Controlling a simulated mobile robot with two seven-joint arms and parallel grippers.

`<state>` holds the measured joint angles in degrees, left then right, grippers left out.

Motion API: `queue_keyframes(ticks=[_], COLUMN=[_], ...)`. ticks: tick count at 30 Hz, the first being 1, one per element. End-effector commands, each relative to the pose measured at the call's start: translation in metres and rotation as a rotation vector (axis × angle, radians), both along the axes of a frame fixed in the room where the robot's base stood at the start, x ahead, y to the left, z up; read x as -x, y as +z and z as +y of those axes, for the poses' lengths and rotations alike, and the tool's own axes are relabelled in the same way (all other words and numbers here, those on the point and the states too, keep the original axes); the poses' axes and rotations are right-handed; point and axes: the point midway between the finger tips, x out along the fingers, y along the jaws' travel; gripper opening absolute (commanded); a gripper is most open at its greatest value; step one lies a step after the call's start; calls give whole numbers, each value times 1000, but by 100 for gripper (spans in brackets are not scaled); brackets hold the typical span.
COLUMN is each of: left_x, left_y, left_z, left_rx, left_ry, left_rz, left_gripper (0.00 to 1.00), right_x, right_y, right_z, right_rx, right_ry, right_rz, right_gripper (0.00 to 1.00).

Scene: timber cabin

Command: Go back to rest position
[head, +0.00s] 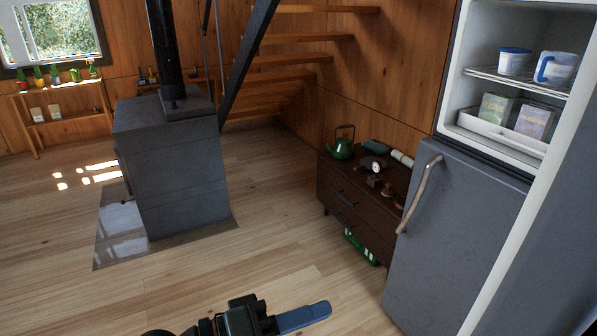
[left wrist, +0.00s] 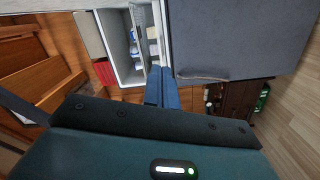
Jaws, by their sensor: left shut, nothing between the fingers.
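My left gripper (head: 304,317) shows at the bottom middle of the head view, its blue fingers shut and pointing right, with nothing between them. It is over bare wooden floor, apart from the furniture. In the left wrist view its blue fingers (left wrist: 161,88) are together, with the fridge behind them. My right gripper is not in view.
A grey fridge (head: 450,235) stands at right, its upper compartment open with tubs and boxes inside. A dark drawer cabinet (head: 338,192) with a green kettle (head: 342,148) is beside it. A black stove (head: 175,165) stands at left. Wooden stairs (head: 290,75) rise behind. The middle floor is clear.

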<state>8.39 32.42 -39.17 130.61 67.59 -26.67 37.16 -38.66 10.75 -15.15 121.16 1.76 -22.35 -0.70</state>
Motion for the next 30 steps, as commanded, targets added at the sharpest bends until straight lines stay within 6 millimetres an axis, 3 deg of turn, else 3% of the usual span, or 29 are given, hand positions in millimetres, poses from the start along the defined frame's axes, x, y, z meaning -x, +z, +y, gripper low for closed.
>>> queue_keyframes(ticks=[3, 7, 12, 15, 20, 30], left_x=[-24, -29, 3, 25, 43, 44], left_y=[-47, -114, -196, -224, -243, -244], left_z=[23, 64, 122, 145, 161, 162], left_rx=[-160, -451, -879, -1050, -1172, -1181], left_ry=[224, 410, 485, 465, 436, 432], left_rz=[-146, -271, -350, -374, -389, -392], left_gripper=[0, 0, 0, 0, 0, 0], right_x=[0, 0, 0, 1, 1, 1], right_y=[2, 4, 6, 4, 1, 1], right_z=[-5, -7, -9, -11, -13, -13], right_rx=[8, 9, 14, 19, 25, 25], right_ry=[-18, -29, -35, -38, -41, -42], right_rz=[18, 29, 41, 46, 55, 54], right_gripper=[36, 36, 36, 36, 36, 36])
